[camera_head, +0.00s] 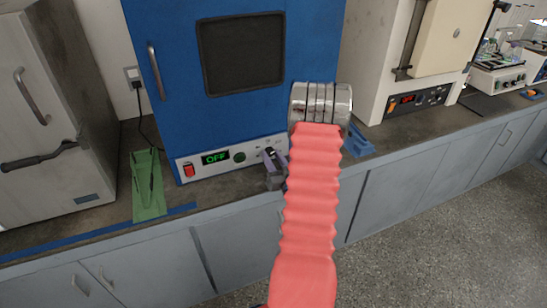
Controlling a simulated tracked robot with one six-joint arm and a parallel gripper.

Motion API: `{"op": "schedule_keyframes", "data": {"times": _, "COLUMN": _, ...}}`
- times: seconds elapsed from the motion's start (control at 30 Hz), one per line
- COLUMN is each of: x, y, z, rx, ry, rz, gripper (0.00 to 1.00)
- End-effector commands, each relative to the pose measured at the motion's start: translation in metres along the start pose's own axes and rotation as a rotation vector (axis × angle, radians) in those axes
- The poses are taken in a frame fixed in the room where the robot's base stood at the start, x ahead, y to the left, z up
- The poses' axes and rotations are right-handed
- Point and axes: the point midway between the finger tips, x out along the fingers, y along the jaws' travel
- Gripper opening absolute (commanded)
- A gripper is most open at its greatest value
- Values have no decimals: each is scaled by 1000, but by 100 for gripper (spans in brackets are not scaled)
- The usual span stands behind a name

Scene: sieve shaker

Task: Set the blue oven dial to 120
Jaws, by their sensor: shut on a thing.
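The blue oven (175,95) stands on the counter, with a dark window in its door. Its light control panel carries a green display (215,157) reading OFF, a red switch (189,170) and a round green button (239,157). The dial lies at the right of the panel, largely hidden behind my gripper (270,158). My gripper is at the panel front, its jaws closed at the dial. The dial's pointer and scale cannot be read. My red-sleeved arm covers the panel's right end.
A grey oven (50,110) stands at the left. A green tray-like holder (147,185) lies on the counter left of the panel. A cream furnace (428,45) with a red display stands at the right, with a small blue item (359,146) before it.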

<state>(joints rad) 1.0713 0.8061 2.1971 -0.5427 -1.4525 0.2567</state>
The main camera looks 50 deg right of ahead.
Motion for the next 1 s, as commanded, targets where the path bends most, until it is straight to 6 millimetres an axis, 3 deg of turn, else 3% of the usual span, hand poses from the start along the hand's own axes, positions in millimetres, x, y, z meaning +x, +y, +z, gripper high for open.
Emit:
{"op": "schedule_keyframes", "data": {"times": 0.5, "x": 0, "y": 4, "z": 0, "rx": -180, "ry": 0, "rz": 8, "gripper": 7}}
{"op": "schedule_keyframes", "data": {"times": 0.8, "x": 0, "y": 4, "z": 0, "rx": -186, "ry": 0, "rz": 10, "gripper": 7}}
{"op": "schedule_keyframes", "data": {"times": 0.83, "x": -1, "y": 4, "z": 0, "rx": -186, "ry": 0, "rz": 9, "gripper": 31}}
{"op": "schedule_keyframes", "data": {"times": 1.0, "x": 0, "y": 3, "z": 0, "rx": -185, "ry": 0, "rz": 7, "gripper": 43}}
